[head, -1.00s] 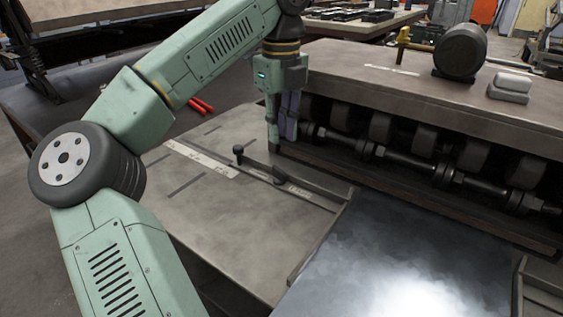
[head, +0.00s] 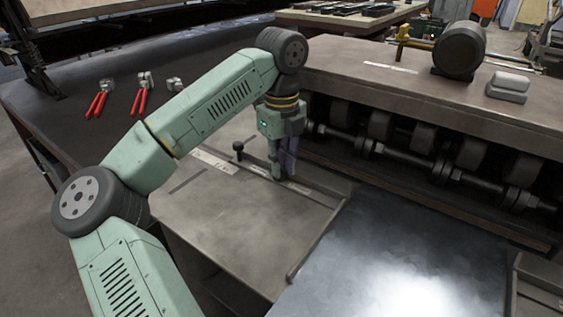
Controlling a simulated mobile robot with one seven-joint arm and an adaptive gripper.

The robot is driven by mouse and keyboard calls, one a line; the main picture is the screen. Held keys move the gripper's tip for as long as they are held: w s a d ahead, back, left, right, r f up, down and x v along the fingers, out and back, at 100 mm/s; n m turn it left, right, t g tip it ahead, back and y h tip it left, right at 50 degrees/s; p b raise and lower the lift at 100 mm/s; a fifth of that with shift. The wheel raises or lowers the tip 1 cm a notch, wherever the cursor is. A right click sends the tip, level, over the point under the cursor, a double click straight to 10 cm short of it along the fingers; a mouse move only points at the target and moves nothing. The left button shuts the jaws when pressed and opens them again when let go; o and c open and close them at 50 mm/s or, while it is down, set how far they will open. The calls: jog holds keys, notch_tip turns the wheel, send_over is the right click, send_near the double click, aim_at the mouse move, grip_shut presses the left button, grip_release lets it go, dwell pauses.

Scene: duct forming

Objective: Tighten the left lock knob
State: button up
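My gripper (head: 282,174) points down at the slotted bar (head: 313,192) on the left side of the feed table (head: 240,215). Its fingertips are low, at the spot where a dark knob stood on the bar. That knob is now hidden behind or between the fingers. I cannot tell whether the fingers touch it or how far they are apart. Another black knob (head: 238,147) stands upright at the bar's far-left end, clear of the gripper. The pictures do not show which knob is tight.
A shiny metal sheet (head: 400,255) lies right of the bar. The roller machine (head: 430,95) rises behind the gripper, with a row of rollers (head: 420,135) along its front. Red-handled tools (head: 140,100) lie on the dark bench at left.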

grip_shut()
jog(key=shift+m, duration=0.4)
jog(key=m+b, duration=0.1)
jog(key=m, duration=0.2)
jog(key=shift+a, duration=0.2)
jog(key=m, duration=0.3)
jog(key=shift+s+a+m+b, duration=0.1)
jog(key=shift+a+m+b, duration=0.05)
jog(key=shift+m+b, duration=0.2)
jog(key=m, duration=0.4)
jog(key=shift+a, duration=0.15)
jog(key=shift+a+m, duration=0.1)
jog(key=shift+m, duration=1.55)
